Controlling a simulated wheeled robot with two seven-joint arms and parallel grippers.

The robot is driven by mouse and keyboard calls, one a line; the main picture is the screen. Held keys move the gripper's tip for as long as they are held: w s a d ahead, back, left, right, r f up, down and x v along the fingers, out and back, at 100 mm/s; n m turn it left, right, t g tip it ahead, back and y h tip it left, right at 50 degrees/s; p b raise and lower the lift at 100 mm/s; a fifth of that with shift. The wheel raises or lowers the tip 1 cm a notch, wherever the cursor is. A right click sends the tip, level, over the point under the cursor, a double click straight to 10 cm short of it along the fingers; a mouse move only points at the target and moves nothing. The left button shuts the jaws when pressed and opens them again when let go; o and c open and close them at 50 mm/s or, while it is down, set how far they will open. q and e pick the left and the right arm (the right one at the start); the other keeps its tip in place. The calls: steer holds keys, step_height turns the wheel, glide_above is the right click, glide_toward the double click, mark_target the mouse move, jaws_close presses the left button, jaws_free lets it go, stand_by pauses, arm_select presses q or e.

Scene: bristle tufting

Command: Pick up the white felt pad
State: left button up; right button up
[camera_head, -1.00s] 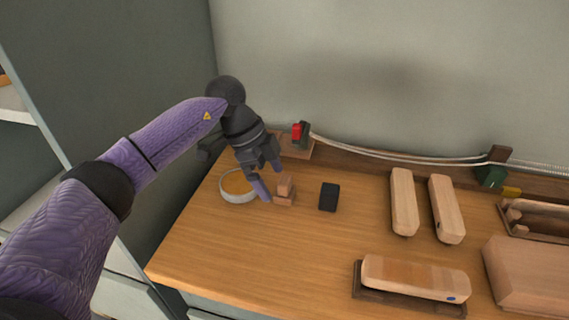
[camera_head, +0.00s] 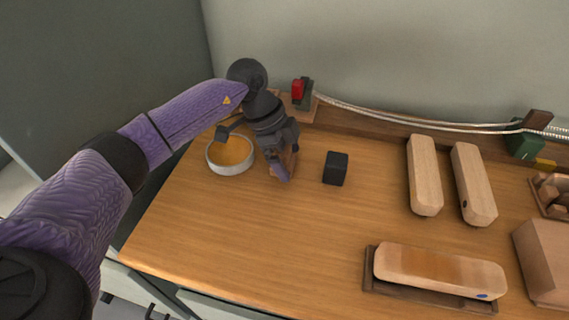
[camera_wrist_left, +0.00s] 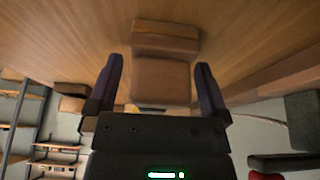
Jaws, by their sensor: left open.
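I cannot make out a white felt pad for certain in either view. In the left wrist view a small brown block (camera_wrist_left: 160,80) lies between the fingers of my left gripper (camera_wrist_left: 160,64), with a gap on each side. A thin pale strip shows at its lower edge, partly hidden by the gripper body; I cannot tell what it is. A second, longer wooden block (camera_wrist_left: 165,37) lies just beyond. In the head view my left gripper (camera_head: 285,170) is open over these small blocks and mostly hides them. My right gripper is not in view.
A white-rimmed round dish (camera_head: 230,169) with amber contents stands left of the gripper. A black block (camera_head: 335,168) stands to its right. Long pale wooden blocks (camera_head: 424,175) lie farther right, one (camera_head: 440,270) in a dark holder. The front left of the table is clear.

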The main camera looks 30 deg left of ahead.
mark_target(287, 147)
arm_select(q)
steer(key=shift+r, duration=0.15)
steer(key=shift+c, duration=0.4)
steer(key=c, duration=1.2)
step_height(287, 147, up, 10)
steer(key=p, duration=0.5)
steer(key=shift+r, duration=0.1)
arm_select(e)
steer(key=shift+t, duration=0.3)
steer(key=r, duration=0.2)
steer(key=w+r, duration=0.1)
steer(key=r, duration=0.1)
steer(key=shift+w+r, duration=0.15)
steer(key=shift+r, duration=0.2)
arm_select(q)
steer(key=o, duration=0.8)
steer(key=c, duration=0.5)
steer(key=shift+c, duration=0.2)
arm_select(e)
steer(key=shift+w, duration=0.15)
